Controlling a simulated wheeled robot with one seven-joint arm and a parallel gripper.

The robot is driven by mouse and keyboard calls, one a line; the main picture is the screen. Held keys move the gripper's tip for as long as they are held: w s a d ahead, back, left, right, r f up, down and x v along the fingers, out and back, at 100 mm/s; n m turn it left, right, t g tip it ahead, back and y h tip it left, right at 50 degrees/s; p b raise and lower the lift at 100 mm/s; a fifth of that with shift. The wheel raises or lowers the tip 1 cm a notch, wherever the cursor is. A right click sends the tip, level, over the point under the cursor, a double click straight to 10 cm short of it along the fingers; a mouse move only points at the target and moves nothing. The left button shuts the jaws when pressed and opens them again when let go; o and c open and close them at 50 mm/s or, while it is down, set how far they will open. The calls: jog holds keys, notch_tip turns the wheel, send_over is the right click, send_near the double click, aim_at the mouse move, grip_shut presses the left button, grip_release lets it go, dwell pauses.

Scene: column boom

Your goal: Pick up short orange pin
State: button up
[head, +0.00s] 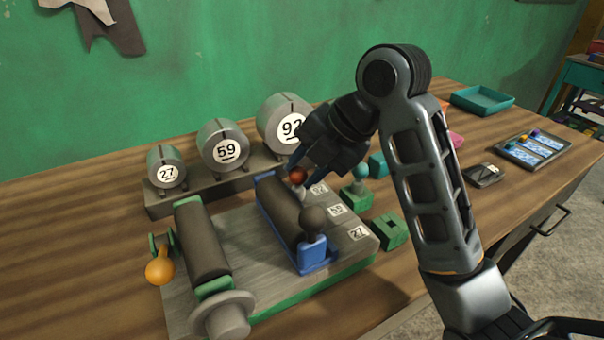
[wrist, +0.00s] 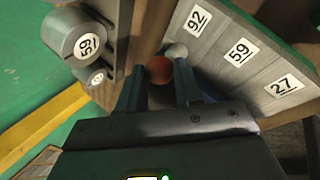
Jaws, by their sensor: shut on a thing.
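The short orange pin (head: 298,176) shows as a red-orange ball head at the far end of the blue-framed dark roller on the grey board. My gripper (head: 304,170) reaches down over it from the right, its fingers shut on the head. In the wrist view the orange head (wrist: 160,69) sits between my two fingertips (wrist: 160,75). The pin's shaft is hidden, so I cannot tell whether it is seated or lifted. A pale grey knob (wrist: 176,50) is just beyond it.
Grey cylinders marked 27 (head: 167,172), 59 (head: 226,150) and 92 (head: 287,122) stand behind on a rack. A black-knobbed pin (head: 313,222) stands in the blue frame (head: 318,258). A yellow-orange knob (head: 160,271) is at left. Green blocks (head: 388,232) lie right.

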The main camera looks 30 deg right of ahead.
aim_at(307, 175)
notch_tip(307, 175, up, 5)
jog(key=shift+d+f+p, duration=0.1)
jog(key=shift+p, duration=0.5)
jog(key=s+d+r+p, duration=0.2)
jog(key=s+d+r, duration=0.3)
jog(key=d, duration=0.5)
jog(key=shift+s+r+p, duration=0.35)
jog(key=shift+r, duration=0.25)
jog(key=shift+a, duration=0.15)
